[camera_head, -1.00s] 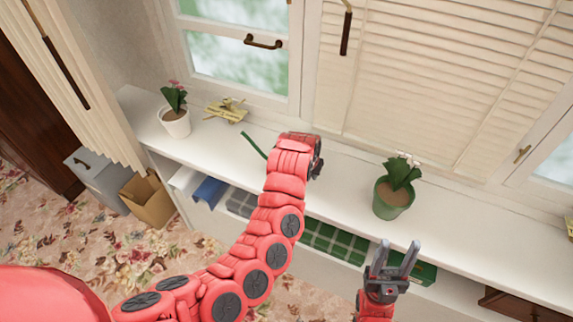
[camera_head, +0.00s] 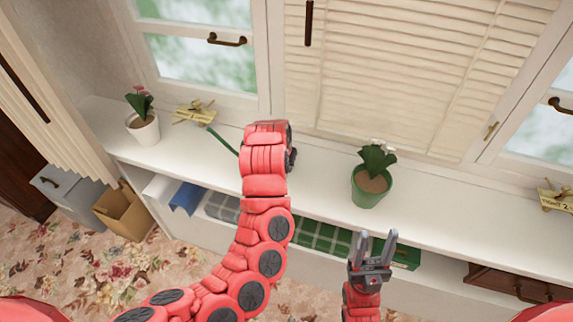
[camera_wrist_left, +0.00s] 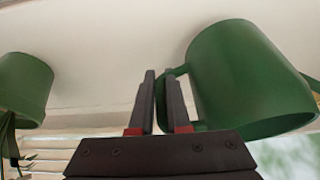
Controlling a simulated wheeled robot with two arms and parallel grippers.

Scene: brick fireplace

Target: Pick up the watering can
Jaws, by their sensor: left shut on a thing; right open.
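The green watering can (camera_wrist_left: 245,75) fills the right of the left wrist view, with its handle (camera_wrist_left: 180,72) at my left gripper's fingers. My left gripper (camera_wrist_left: 160,78) is shut on that handle. In the head view my left arm hides most of the can, and only its thin green spout (camera_head: 222,140) shows, above the white sill. I cannot tell whether the can's base touches the sill. My right gripper (camera_head: 377,238) is open and empty, in front of the sill and below the green flowerpot.
A green flowerpot (camera_head: 368,192) with a plant stands on the white sill (camera_head: 450,215), right of my left arm. A white flowerpot (camera_head: 144,131) and a small yellow model plane (camera_head: 195,113) stand left. Books and boxes fill the shelf below. The sill's right stretch is mostly clear.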

